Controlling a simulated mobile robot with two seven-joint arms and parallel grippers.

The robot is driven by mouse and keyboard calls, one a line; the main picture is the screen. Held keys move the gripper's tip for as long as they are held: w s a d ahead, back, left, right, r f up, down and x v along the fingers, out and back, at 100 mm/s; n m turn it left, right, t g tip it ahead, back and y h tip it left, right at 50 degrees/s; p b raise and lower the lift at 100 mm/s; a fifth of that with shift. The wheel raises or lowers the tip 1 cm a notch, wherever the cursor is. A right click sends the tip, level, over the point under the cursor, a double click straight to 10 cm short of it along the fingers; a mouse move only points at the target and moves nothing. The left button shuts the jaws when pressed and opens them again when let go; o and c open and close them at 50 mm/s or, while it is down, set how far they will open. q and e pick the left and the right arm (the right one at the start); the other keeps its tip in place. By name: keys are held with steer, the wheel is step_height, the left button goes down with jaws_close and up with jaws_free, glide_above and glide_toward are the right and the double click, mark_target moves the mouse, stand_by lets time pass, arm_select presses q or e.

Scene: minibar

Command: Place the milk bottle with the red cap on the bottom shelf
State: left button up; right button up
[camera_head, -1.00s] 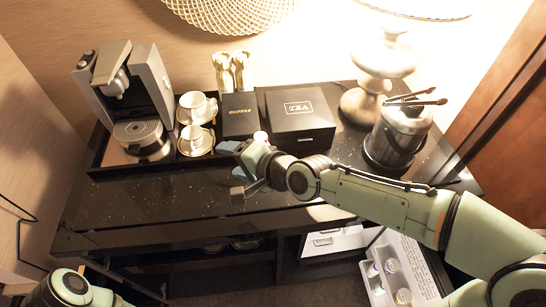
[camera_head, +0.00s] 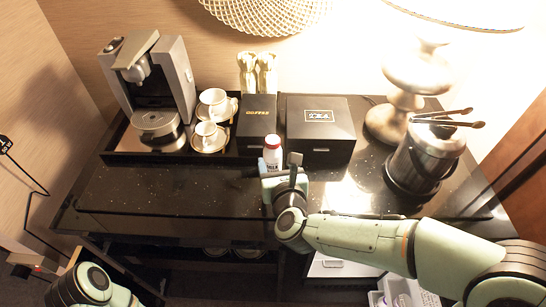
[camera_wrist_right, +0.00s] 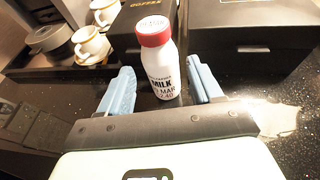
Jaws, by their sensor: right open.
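The milk bottle (camera_head: 272,152) is white with a red cap and stands upright on the dark counter, in front of the black boxes. In the right wrist view, the milk bottle (camera_wrist_right: 160,68) stands between the two blue fingers, with a gap on each side. My right gripper (camera_head: 272,166) is open at the bottle; its fingers are partly hidden by the wrist in the head view. It also shows open in the wrist view (camera_wrist_right: 161,75). Part of my left arm shows at the lower left, but its gripper cannot be made out. A white compartment (camera_head: 330,266) shows below the counter, mostly cut off or covered.
An ice bucket (camera_head: 424,160) and lamp (camera_head: 415,85) stand right. The counter's left front (camera_head: 170,195) is clear.

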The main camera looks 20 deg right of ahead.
mark_target(274, 158)
steer(key=x, duration=0.2)
steer(key=p+x, duration=0.1)
steer(key=x, duration=0.3)
steer(key=shift+w+f, duration=0.15)
steer(key=shift+f, duration=0.2)
steer(key=c, duration=1)
arm_select(q)
steer(key=shift+w+r, duration=0.2)
steer(key=shift+r, duration=0.5)
arm_select(e)
steer(key=shift+r, duration=0.15)
arm_select(q)
step_height(274, 158, up, 6)
steer(key=w+p, duration=0.2)
steer(key=p, duration=0.3)
steer(key=shift+w+f, duration=0.2)
steer(key=shift+w, duration=0.1)
arm_select(e)
step_height(274, 158, up, 20)
steer(key=shift+f, duration=0.1)
